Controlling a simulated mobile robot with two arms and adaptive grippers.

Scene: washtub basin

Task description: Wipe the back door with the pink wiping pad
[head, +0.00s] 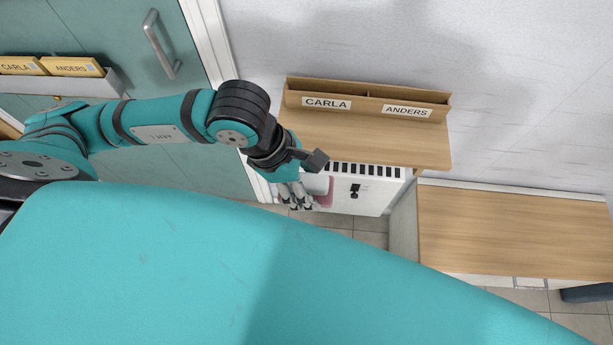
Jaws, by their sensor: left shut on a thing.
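The back door is likely the grey-green door (180,120) at the left, with a metal bar handle (160,45) near its right edge. My left gripper (298,204) reaches past the door frame, in front of a white wall unit below the wooden shelf. It is shut on the pink wiping pad (325,193), of which only a small pink part shows beside the fingers. The rest of the pad is hidden by the gripper. The pad is apart from the door in the picture. My right gripper is not in view.
A wooden shelf (360,138) with CARLA and ANDERS labels sits above the white vented unit (365,190). A wooden bench top (510,232) is at the right. A white holder (75,82) with yellow-labelled folders hangs on the door. My teal body fills the foreground.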

